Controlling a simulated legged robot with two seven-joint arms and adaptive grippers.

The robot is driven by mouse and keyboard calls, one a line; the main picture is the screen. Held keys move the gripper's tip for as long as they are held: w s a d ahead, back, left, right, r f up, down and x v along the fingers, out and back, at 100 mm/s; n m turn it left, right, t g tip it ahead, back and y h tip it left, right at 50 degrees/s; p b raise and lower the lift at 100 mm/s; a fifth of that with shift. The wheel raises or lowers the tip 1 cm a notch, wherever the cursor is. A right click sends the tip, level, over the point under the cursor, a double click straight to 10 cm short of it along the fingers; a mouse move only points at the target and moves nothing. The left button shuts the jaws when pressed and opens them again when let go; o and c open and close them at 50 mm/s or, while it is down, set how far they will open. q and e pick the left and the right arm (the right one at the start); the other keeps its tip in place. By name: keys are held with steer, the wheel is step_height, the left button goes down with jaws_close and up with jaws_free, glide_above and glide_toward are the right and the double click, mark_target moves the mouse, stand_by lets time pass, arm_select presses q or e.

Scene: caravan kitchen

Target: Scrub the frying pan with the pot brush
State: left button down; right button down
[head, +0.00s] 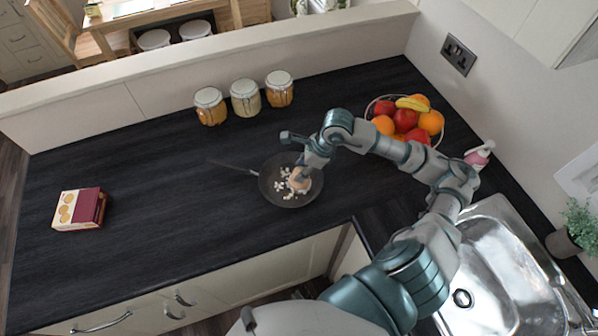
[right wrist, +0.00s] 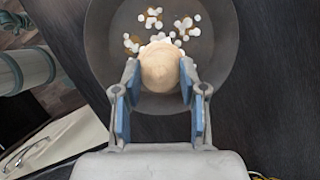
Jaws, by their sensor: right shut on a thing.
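The dark frying pan (head: 269,190) lies on the black worktop, its handle pointing left and up. Small white bits and a few brown spots are scattered in it; the pan also shows in the right wrist view (right wrist: 218,70). My right gripper (head: 302,178) is over the right part of the pan. In the right wrist view its two blue-padded fingers (right wrist: 160,85) are shut on the pot brush (right wrist: 160,66), whose rounded pale wooden top shows. The brush's underside is hidden, so I cannot tell whether it touches the pan. My left gripper is not in view.
Three jars (head: 245,98) stand behind the pan. A fruit bowl (head: 376,104), a pink bottle (head: 480,153) and a steel sink (head: 488,255) are on the right. A red and cream box (head: 80,208) lies at left. The worktop between box and pan is clear.

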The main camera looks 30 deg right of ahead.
steer(key=shift+w+d, duration=0.25)
steer(key=shift+w, duration=0.4)
steer(key=shift+w+d, duration=0.2)
steer(key=shift+w, duration=0.4)
steer(key=shift+w+a, duration=0.1)
